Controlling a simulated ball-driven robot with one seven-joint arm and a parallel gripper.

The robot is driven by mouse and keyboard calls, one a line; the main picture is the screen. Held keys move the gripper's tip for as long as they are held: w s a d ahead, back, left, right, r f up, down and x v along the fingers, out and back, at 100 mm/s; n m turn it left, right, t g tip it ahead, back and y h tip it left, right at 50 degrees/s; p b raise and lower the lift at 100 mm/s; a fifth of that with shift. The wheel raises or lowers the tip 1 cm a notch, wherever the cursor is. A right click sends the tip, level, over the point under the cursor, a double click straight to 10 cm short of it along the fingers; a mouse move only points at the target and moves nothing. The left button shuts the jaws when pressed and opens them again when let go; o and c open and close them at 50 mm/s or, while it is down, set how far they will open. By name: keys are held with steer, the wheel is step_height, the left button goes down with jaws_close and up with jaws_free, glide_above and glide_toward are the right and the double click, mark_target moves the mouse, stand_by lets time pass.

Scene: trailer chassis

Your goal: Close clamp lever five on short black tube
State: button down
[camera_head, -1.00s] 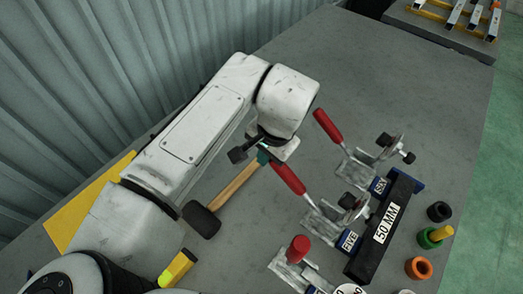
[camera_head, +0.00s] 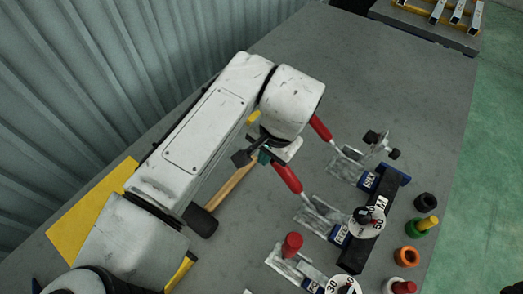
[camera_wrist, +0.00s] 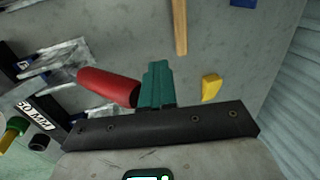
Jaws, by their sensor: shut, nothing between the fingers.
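Clamp five has a metal base (camera_head: 322,215) and a red lever (camera_head: 287,178), beside the blue FIVE label block. Its white disc marked 50 (camera_head: 377,224) now faces up over the short black tube (camera_head: 357,252). My gripper (camera_head: 263,157) is by the outer end of this lever, partly hidden under my wrist. In the wrist view its teal fingers (camera_wrist: 157,84) are together and empty. The red lever (camera_wrist: 105,86) is close beside them on the left, its end near the finger base; contact is hard to tell.
Clamp six, with a red lever (camera_head: 320,128), lies beyond with its disc raised. Another clamp with an upright red handle (camera_head: 292,244) is nearer. A hammer (camera_head: 202,221) lies under my arm.

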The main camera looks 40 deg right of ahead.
steer(key=shift+s+d+f, duration=0.2)
steer(key=shift+s+d, duration=0.1)
steer(key=shift+s, duration=0.45)
steer(key=shift+w+r, duration=0.1)
steer(key=shift+r, duration=0.05)
steer(key=shift+s+r+p, duration=0.25)
steer(key=shift+p, duration=0.15)
steer(key=shift+s+d+r+p, duration=0.2)
steer(key=shift+s+r+p, duration=0.2)
steer(key=shift+s, duration=0.15)
steer(key=shift+s+d+r+p, duration=0.15)
steer(key=shift+s+r+p, duration=0.15)
steer(key=shift+s, duration=0.35)
